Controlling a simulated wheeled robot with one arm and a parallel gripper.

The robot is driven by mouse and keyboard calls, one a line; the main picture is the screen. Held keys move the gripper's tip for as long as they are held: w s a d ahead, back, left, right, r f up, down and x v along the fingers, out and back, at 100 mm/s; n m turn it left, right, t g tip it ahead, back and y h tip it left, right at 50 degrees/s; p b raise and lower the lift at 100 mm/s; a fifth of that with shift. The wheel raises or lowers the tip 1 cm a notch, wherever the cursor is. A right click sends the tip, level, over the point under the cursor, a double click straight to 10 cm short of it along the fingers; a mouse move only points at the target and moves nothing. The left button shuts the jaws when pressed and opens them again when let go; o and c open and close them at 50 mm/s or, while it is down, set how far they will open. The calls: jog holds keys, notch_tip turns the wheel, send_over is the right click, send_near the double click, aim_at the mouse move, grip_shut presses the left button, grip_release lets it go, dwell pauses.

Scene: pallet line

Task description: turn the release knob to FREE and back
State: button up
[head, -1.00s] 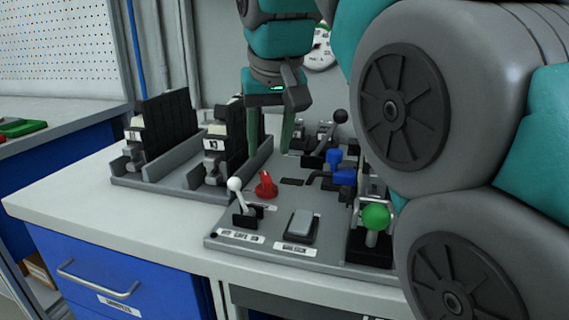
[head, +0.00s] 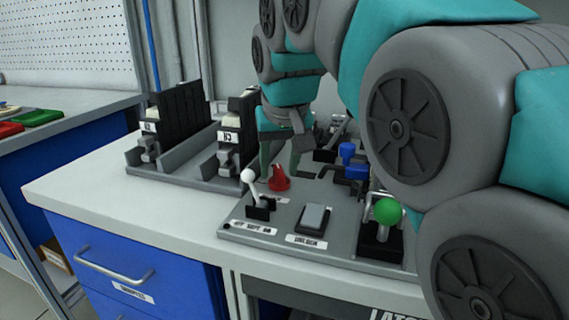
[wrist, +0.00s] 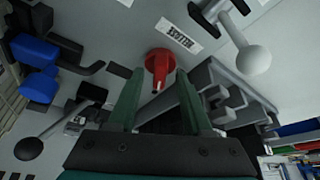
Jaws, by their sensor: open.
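The release knob I take to be the red pointer knob (head: 279,178) on the grey control panel (head: 285,217). It also shows in the wrist view (wrist: 160,66), its pointer toward my gripper, with a white label (wrist: 178,36) beyond it. My gripper (head: 280,172) is just behind the knob in the head view, fingers down. In the wrist view my gripper (wrist: 157,85) has its green fingers apart, one on each side of the knob's near end. Nothing is held, and I cannot tell whether a finger touches the knob. The label's words are not clear.
A white-ball toggle lever (head: 249,177) stands close left of the knob. A grey push plate (head: 313,218) is in front, a green-ball lever (head: 387,211) right, and a blue-handled valve (head: 352,162) behind right. Black clamp units (head: 234,139) stand on rails at the left.

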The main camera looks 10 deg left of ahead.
jog(key=shift+c, duration=0.2)
grip_shut()
jog(key=shift+n, duration=0.3)
jog(key=n+g+y, duration=0.1)
jog(key=n, duration=0.3)
jog(key=shift+w+d+f+b, duration=0.1)
jog(key=shift+b, duration=0.3)
jog(key=n+g, duration=0.1)
jog(key=n, duration=0.2)
jog(key=n+g+y, duration=0.1)
jog(key=n, duration=0.3)
jog(key=shift+w+d+g, duration=0.1)
jog(key=shift+w+g, duration=0.05)
jog(key=shift+g, duration=0.25)
jog(key=shift+o, duration=0.2)
grip_release()
jog(key=shift+y, duration=0.3)
